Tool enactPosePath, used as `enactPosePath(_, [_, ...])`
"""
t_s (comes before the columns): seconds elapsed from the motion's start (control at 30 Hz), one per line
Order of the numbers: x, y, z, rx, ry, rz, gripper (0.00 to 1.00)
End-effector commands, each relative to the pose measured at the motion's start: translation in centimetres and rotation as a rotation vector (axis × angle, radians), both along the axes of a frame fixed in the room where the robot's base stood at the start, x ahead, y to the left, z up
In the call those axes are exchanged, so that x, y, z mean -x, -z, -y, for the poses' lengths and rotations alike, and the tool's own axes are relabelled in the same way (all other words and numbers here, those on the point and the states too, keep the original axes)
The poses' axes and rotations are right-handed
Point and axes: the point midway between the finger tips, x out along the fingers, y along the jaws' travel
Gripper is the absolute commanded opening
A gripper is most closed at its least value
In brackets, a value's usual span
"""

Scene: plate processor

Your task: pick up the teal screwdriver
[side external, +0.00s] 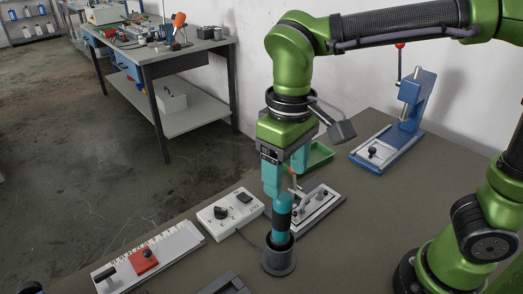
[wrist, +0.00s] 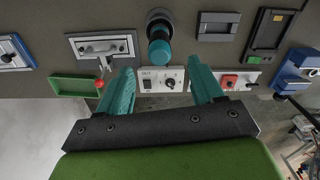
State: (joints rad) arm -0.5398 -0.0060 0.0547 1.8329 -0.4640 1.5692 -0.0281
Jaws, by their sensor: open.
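The teal screwdriver (side external: 281,218) stands upright in a dark round holder (side external: 279,262), its handle with a black band sticking up and its lower part hidden inside. In the wrist view the handle's teal end (wrist: 159,53) shows beyond the fingertips, sideways between them, with the holder (wrist: 158,15) behind it. My gripper (side external: 285,182) is open and empty, pointing down close above the handle top. In the side view one finger overlaps the handle top, so the exact gap is hard to tell. Both teal fingers (wrist: 164,72) show apart in the wrist view.
A white control box (side external: 230,211) with a knob is left of the holder. A grey plate with a handle (side external: 315,208) and a green tray (side external: 319,157) lie behind it. A blue press (side external: 400,125) stands at the back right. A white rail with a red block (side external: 145,260) is front left.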

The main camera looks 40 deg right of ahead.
Motion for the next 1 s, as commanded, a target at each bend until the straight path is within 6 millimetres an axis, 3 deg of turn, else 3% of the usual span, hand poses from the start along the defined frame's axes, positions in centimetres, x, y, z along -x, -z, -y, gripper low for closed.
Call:
enactPosePath(0.23, [0.0, 4.9, 0.0, 0.000, 0.001, -0.003, 0.67])
enactPosePath(0.47, [0.0, 6.6, 0.0, -0.002, 0.003, 0.000, 0.67])
enactPosePath(0.8, [-0.4, 11.1, 0.1, -0.001, 0.001, -0.002, 0.67])
enactPosePath(1.0, [-0.4, 11.5, 0.1, -0.002, 0.003, 0.001, 0.67])
